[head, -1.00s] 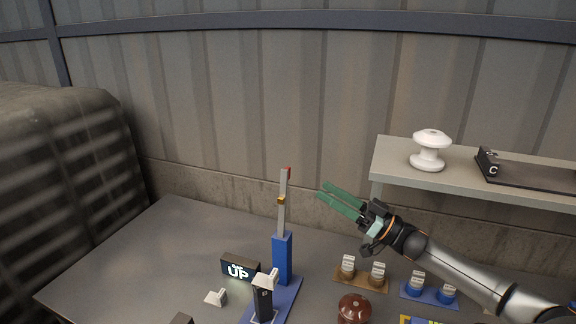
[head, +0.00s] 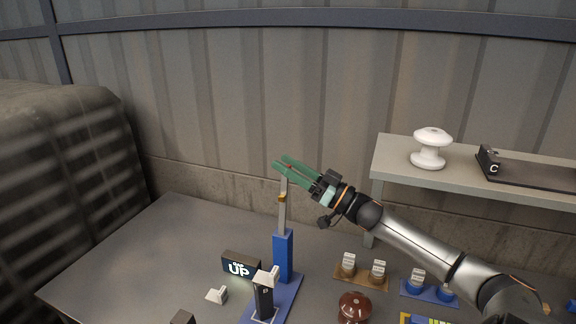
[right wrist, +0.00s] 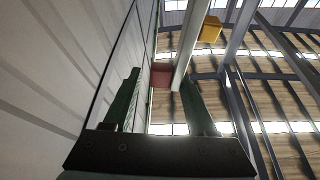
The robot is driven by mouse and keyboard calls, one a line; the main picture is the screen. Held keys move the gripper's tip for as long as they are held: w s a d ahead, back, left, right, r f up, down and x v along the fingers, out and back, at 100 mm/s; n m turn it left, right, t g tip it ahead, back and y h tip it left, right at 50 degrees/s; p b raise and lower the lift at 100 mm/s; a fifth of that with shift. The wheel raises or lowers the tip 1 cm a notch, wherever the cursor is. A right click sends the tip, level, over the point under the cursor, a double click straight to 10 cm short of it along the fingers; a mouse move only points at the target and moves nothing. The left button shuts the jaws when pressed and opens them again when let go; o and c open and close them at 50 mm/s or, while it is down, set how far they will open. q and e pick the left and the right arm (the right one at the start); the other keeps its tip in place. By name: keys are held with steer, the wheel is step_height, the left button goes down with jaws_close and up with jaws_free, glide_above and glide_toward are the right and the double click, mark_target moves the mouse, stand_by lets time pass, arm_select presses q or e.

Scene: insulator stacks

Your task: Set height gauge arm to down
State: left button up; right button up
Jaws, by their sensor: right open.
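The height gauge has a blue post (head: 283,256) on a blue base, with an upright grey arm (head: 283,212) rising from it. A yellow block (head: 282,198) sits partway up the arm. A sign (head: 240,265) beside the gauge reads UP. My right gripper (head: 282,164) is open at the top of the arm, its green fingers pointing left. In the right wrist view the red tip (right wrist: 161,75) and the arm (right wrist: 189,45) show between or just beyond the fingers; contact cannot be told. My left gripper is not in view.
A shelf (head: 384,166) at the right holds a white insulator (head: 431,148) and a dark tray marked C (head: 525,174). Below are a brown insulator (head: 354,307), small labelled pieces on brown and blue plates, and a black stand (head: 264,299). The table's left part is mostly clear.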

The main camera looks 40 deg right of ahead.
steer(key=shift+c, duration=0.2)
steer(key=shift+r, duration=0.1)
jaws_close()
steer(key=shift+d+r, duration=0.1)
steer(key=shift+r, duration=0.05)
stand_by(1.1)
